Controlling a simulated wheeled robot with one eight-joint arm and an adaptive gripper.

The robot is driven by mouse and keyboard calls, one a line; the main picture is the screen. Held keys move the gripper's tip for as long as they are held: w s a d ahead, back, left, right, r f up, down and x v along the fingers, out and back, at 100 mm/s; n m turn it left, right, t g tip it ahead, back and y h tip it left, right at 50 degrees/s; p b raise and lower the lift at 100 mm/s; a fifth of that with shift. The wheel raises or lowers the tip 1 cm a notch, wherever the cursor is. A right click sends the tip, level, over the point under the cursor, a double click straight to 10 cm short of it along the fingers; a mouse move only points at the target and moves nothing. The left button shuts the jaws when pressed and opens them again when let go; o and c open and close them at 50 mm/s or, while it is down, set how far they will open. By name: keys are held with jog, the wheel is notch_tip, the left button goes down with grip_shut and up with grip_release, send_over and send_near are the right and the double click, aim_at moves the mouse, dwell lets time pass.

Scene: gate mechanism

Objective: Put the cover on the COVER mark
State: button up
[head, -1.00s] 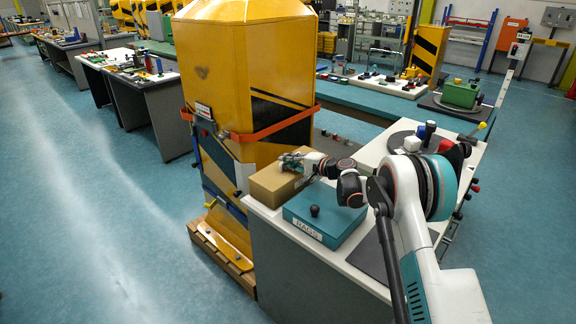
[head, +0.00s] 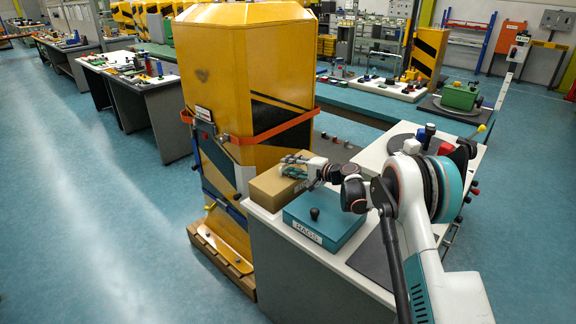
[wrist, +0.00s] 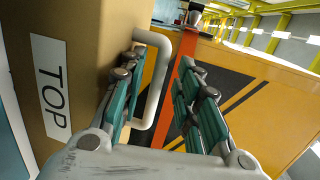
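A brown box-shaped piece (head: 272,190) stands on the near bench, beside the yellow housing; I take it to be the cover. In the wrist view the brown piece (wrist: 85,35) fills the left side, with a white label reading TOP and a white loop handle (wrist: 160,85). My gripper (wrist: 165,80) is open, with the handle between its fingers. The left finger is on the box side of the handle's outer bar, and a gap shows on the right. In the head view my gripper (head: 292,168) is at the brown piece. I cannot make out a COVER mark.
A teal box labelled RAGS (head: 325,222) with a black knob stands right in front of the brown piece. The tall yellow housing (head: 225,75), with an orange strap (head: 275,132), stands close on the left. A dark mat (head: 372,258) lies at the bench's near right.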

jog(key=p+v, duration=0.2)
jog(key=v, duration=0.8)
jog(key=shift+s+d+r, duration=0.1)
jog(key=shift+s+d, duration=0.05)
jog(key=shift+d, duration=0.05)
jog(key=shift+r, duration=0.45)
jog(key=s+d+r+n+g+h, duration=0.1)
jog(key=s+d+r+n+h, duration=0.15)
jog(key=s+r, duration=0.75)
jog(key=s+d+r+n+h, duration=0.1)
jog(key=s+d+r+h, duration=0.25)
jog(key=s+r, duration=0.6)
jog(key=s+d+f+n+h, duration=0.1)
jog(key=s+d+h, duration=0.1)
jog(key=s, duration=0.8)
jog(key=s+d+f+n+h, duration=0.1)
jog(key=s+d, duration=0.4)
jog(key=s, duration=0.5)
jog(key=s+d+f+n+h, duration=0.1)
jog(key=s+d+f+h, duration=0.2)
jog(key=s, duration=0.8)
jog(key=shift+d+h, duration=0.45)
jog(key=shift+h, duration=0.25)
